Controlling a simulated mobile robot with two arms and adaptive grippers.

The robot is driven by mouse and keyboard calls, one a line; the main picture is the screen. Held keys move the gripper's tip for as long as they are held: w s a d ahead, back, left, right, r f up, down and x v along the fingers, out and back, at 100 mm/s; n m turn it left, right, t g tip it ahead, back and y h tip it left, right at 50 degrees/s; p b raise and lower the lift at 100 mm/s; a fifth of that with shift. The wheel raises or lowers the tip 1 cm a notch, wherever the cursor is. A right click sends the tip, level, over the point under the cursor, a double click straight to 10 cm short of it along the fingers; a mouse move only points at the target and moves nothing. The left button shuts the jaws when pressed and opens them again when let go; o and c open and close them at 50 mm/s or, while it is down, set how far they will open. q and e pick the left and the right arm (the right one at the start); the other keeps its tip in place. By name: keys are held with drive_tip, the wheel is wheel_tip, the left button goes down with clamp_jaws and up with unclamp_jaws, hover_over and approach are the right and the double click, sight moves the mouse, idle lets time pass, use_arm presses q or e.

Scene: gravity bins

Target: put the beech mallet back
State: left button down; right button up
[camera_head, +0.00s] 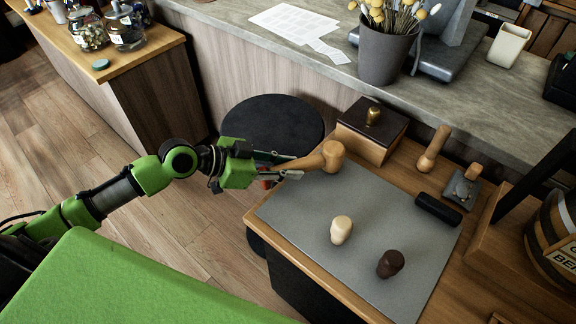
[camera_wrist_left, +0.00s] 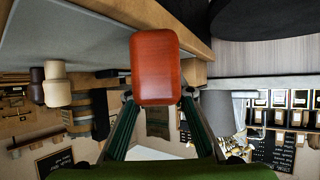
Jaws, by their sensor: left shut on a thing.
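The beech mallet (camera_head: 333,154) has a pale rounded wooden head and a tapered handle. The handle runs left to my left gripper (camera_head: 280,166), which is shut on it. The mallet lies roughly level, head pointing right, over the far left corner of the grey mat (camera_head: 380,215); I cannot tell whether it touches. A red-orange rounded end (camera_head: 267,183) shows at the fingers. In the left wrist view this red end (camera_wrist_left: 156,68) sits large between the two fingertips (camera_wrist_left: 157,98) and hides what lies behind it. My right gripper is not in view.
On the mat stand a cream knob-shaped piece (camera_head: 342,229) and a dark brown one (camera_head: 390,263). Behind are a wooden box with a dark lid (camera_head: 372,130), a wooden tamper (camera_head: 433,148) and a black bar (camera_head: 438,210). A round black stool (camera_head: 272,125) stands left of the table.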

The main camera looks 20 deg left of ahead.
use_arm(q)
drive_tip(key=shift+f+b, duration=0.35)
drive_tip(key=shift+f, duration=0.05)
drive_tip(key=c, duration=1.7)
unclamp_jaws()
drive_tip(key=shift+f, duration=0.1)
drive_tip(key=v, duration=1.2)
